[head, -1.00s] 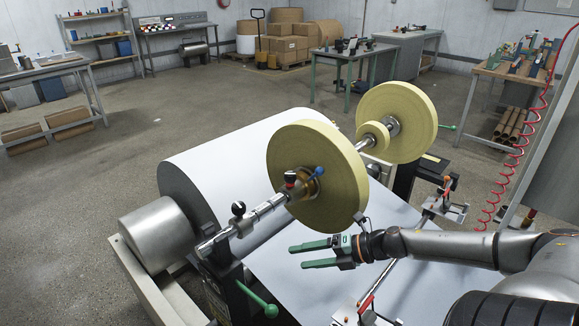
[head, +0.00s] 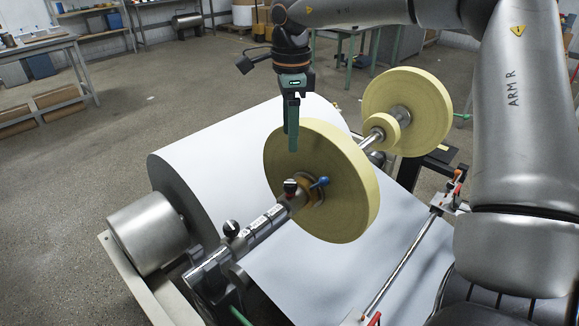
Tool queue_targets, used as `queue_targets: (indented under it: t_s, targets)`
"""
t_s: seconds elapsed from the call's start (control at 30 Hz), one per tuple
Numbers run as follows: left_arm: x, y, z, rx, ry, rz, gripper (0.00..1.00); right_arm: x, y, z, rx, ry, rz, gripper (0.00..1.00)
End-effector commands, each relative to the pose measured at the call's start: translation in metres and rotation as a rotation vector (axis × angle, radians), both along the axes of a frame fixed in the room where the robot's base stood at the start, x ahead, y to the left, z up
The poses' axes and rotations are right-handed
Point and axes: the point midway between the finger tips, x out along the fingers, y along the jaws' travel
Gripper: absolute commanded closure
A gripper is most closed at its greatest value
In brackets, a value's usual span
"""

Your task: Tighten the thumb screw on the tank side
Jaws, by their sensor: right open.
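A pale yellow roll (head: 330,215) sits on a metal shaft (head: 255,228) that runs from lower left to upper right. Another black knob (head: 231,228) stands on the shaft further to the left. Which of these the task calls the tank-side thumb screw I cannot tell. My right gripper (head: 292,149) points down with green fingers seen nearly edge-on, open and empty, above the red-topped knob and by the roll's upper left edge. My left gripper is not in view.
A wide white paper roll (head: 240,140) lies behind the shaft, with a metal drum (head: 148,236) at its left end. A small yellow roll (head: 383,132) and another large one (head: 428,108) are further along the shaft. A slim rail (head: 405,265) runs at right.

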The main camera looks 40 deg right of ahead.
Motion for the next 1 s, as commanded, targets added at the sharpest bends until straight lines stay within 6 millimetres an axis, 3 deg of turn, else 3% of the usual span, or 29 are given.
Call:
queue_targets:
  t_s: [0.17,0.6,0.8,1.0]
  targets:
    - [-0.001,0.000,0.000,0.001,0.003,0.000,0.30,-0.001,0.000,-0.016,-0.010,0.009,0.008,0.31]
    - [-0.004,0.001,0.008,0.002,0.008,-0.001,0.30,-0.002,0.000,-0.100,-0.006,0.007,0.005,0.31]
    - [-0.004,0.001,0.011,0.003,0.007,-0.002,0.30,-0.001,0.000,-0.120,-0.007,0.004,0.004,0.31]
    - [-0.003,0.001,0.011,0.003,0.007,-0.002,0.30,-0.001,0.000,-0.124,-0.006,0.003,0.004,0.31]
